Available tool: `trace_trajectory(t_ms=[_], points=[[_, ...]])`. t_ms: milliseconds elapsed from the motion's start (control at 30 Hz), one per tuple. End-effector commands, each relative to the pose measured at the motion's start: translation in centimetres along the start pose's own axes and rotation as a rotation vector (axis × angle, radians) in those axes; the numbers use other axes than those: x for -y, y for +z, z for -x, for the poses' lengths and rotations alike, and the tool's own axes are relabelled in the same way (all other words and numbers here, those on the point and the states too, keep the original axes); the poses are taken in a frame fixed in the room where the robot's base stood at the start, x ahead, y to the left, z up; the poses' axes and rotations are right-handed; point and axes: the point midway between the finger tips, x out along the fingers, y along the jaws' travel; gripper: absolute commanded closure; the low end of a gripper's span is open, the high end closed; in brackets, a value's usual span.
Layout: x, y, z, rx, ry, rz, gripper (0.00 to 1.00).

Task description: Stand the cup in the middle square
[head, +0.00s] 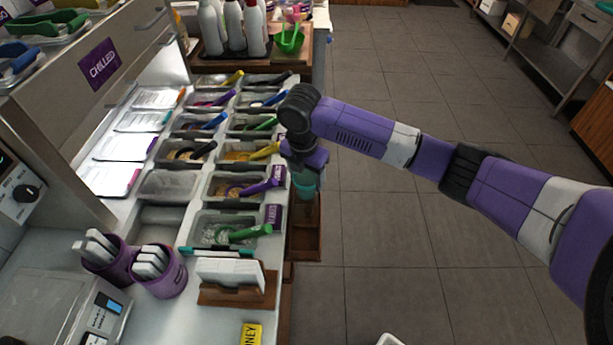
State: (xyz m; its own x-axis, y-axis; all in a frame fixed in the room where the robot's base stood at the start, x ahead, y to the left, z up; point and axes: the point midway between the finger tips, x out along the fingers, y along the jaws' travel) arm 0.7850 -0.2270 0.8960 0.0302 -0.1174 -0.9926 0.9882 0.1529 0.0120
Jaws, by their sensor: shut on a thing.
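My gripper (305,168) points down at the right edge of the counter and is shut on a small teal cup (304,187). The gripper hides the cup's upper part. The cup looks roughly upright. Below and around it is a brown wooden rack (305,242) with square compartments along the counter's right side. The arm and cup hide the rack's far part, so I cannot tell which square is the middle one or whether the cup touches the rack.
Topping bins with coloured-handled scoops fill the counter left of my gripper. A wooden card holder (238,298) and purple pots (160,271) stand nearer. White bottles (233,28) and a green scoop (290,40) stand at the back. Tiled floor on the right is mostly open.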

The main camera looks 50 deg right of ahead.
Motion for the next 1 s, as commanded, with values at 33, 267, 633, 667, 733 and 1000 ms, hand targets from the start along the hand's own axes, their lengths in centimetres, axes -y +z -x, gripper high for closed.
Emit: trace_trajectory(t_ms=[33, 267, 633, 667, 733, 1000], points=[[0.0, 0.0, 0.0, 0.000, 0.000, 0.000, 0.76], [0.0, 0.0, -0.1, 0.000, 0.000, 0.000, 0.76], [0.0, -0.1, -0.9, 0.000, 0.000, 0.000, 0.76], [0.0, -0.1, -0.9, 0.000, 0.000, 0.000, 0.76], [0.0, -0.1, -1.0, 0.000, 0.000, 0.000, 0.76], [0.0, -0.1, -1.1, 0.001, 0.000, 0.000, 0.76]])
